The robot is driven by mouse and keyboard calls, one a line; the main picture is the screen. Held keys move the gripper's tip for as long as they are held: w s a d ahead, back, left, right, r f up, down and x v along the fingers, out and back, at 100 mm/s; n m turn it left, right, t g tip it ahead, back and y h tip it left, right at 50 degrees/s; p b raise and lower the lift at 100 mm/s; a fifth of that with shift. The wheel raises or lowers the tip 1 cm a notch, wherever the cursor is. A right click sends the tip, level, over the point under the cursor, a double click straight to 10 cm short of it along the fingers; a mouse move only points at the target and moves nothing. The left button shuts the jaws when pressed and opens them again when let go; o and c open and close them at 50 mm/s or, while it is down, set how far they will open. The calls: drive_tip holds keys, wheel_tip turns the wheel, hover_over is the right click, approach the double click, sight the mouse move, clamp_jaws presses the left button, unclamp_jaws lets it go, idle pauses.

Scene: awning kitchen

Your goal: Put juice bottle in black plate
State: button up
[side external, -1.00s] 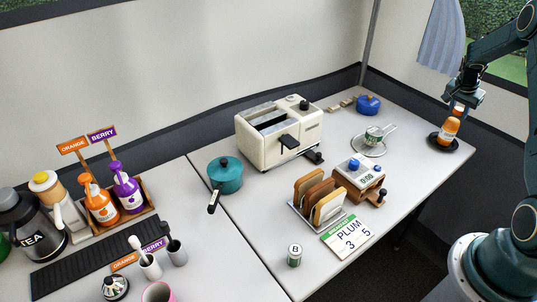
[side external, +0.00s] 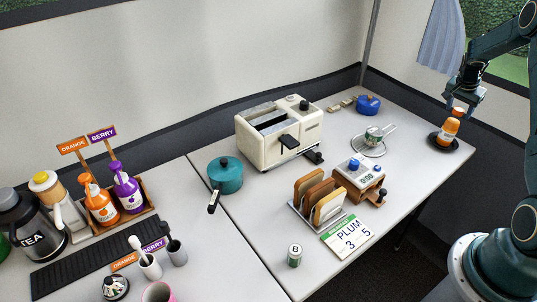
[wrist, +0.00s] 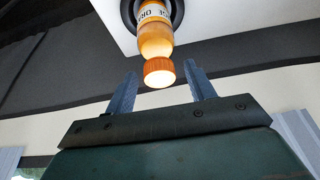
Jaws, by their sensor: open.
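The juice bottle (side external: 448,131) is orange with a white label and an orange cap. It stands on the black plate (side external: 434,141) at the far right end of the counter, tilted slightly in the side view. In the wrist view the bottle (wrist: 156,42) rises from the dark round plate (wrist: 179,14), cap toward me. My gripper (side external: 465,101) is just above the bottle. In the wrist view my gripper (wrist: 160,82) has its two fingers spread apart, with the cap between and slightly beyond the tips, touching neither. Part of the plate is hidden by the bottle.
A blue pot (side external: 368,105) and a can on a round strainer (side external: 373,134) stand left of the plate. A cream toaster (side external: 279,133), a timer box (side external: 359,178) and a toast rack (side external: 320,200) are farther left. The counter edge is close to the plate.

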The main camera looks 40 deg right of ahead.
drive_tip(key=v, duration=1.1)
drive_tip(key=shift+r, duration=0.1)
drive_tip(key=w+a+r+n+t, duration=0.1)
drive_tip(key=a+r+n, duration=0.3)
drive_tip(key=a, duration=0.5)
drive_tip(key=a+r+n+t+y, duration=0.1)
drive_tip(key=a+r, duration=0.4)
drive_tip(key=a, duration=0.4)
drive_tip(key=w+a+r+n+t, duration=0.1)
drive_tip(key=a+r+n, duration=0.3)
drive_tip(key=a, duration=0.5)
drive_tip(key=s+a+n+t+y, duration=0.2)
drive_tip(key=s+a+n, duration=0.7)
drive_tip(key=s+a, duration=0.8)
drive_tip(key=a+y, duration=0.1)
drive_tip(key=a, duration=0.2)
drive_tip(key=shift+a+t+y, duration=0.2)
drive_tip(key=shift+t+y, duration=0.1)
